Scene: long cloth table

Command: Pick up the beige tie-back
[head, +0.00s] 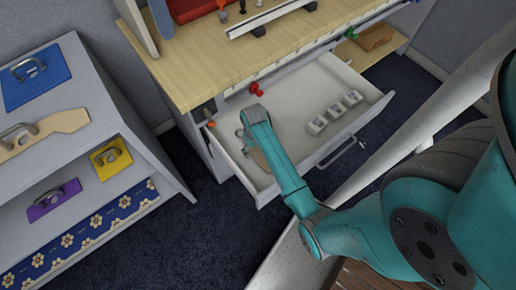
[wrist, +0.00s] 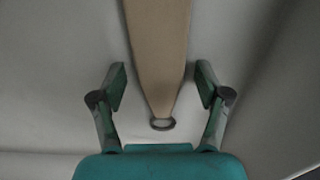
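The beige tie-back (wrist: 158,40) is a long flat strip with a small metal ring at its narrow end. In the wrist view it runs from the top edge down between my two fingers, with a gap on each side. My gripper (wrist: 160,78) is open, and its fingers do not touch the strip there. In the head view the tie-back (head: 261,159) lies in the left part of the open white drawer (head: 300,83), partly hidden behind my teal arm. My arm reaches into the drawer from the lower right; the fingers are hidden in that view.
Three small grey blocks (head: 334,112) stand in the drawer's right part, and a red item (head: 256,89) lies at its back. The wooden desktop (head: 210,72) overhangs the drawer's back. A grey shelf (head: 103,90) at left holds several coloured pieces with handles.

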